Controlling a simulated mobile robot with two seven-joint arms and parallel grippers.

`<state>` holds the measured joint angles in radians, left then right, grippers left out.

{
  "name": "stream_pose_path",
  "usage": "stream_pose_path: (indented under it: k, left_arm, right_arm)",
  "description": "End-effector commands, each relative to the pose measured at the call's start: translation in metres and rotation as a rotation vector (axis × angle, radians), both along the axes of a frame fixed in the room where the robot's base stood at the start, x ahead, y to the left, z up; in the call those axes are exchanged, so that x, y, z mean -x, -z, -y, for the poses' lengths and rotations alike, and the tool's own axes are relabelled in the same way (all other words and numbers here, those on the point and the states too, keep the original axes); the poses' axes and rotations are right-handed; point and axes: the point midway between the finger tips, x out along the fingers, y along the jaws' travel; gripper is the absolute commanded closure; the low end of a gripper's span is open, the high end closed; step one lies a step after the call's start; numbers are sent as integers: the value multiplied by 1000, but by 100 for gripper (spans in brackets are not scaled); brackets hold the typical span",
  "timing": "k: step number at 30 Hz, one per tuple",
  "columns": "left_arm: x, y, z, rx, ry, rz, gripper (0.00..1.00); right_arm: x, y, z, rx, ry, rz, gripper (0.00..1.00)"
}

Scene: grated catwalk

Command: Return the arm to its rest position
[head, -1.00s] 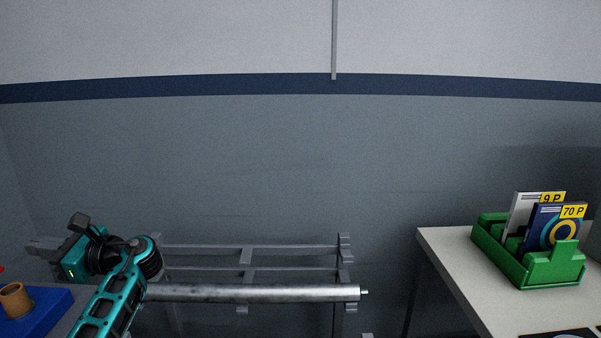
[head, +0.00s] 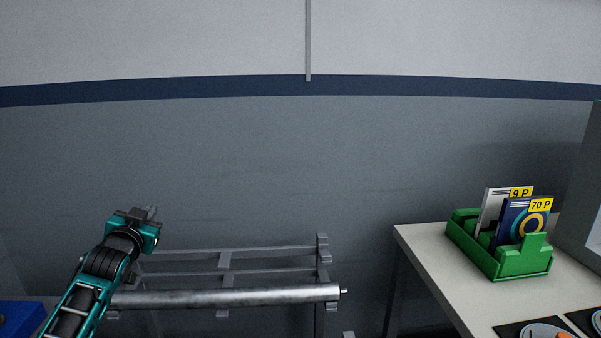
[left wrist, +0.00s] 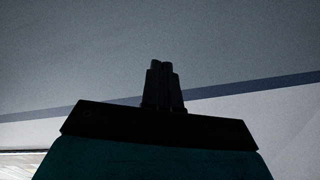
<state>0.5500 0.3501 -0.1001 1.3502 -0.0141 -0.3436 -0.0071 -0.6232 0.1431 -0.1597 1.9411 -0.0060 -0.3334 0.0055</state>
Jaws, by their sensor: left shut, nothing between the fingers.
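My left arm comes in at the lower left of the head view, teal and black, raised in front of the grey wall. My left gripper (head: 151,212) is at its upper end, pointing away from me, small and partly hidden behind the wrist. In the left wrist view the two dark fingers (left wrist: 162,85) stand side by side, shut, with nothing between them. My right arm and gripper are not in view.
A grey metal rack with a round bar (head: 230,297) stands beside and behind my left arm. A white table (head: 420,248) at right holds a green bin (head: 505,262) with two price-tagged packets. A blue surface (head: 22,318) shows at lower left.

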Motion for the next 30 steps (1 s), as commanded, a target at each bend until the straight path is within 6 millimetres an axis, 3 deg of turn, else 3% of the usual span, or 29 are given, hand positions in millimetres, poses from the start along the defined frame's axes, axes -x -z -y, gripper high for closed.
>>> stream_pose_path:
  k: [5,11,18,24,27,30]
  left_arm:
    - [33,68,32,44,53,-80,100]
    - [94,150,70,79,107,-201,100]
    - [212,244,123,164,169,-382,100]
    - [311,285,156,249,190,-516,100]
    - [344,292,165,278,191,-560,100]
    - [365,295,171,298,191,-587,100]
  right_arm:
    - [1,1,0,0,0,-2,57]
    - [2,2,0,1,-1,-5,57]
    - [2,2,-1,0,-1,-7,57]
    - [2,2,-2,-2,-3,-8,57]
    - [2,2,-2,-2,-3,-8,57]
    - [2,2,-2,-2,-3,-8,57]
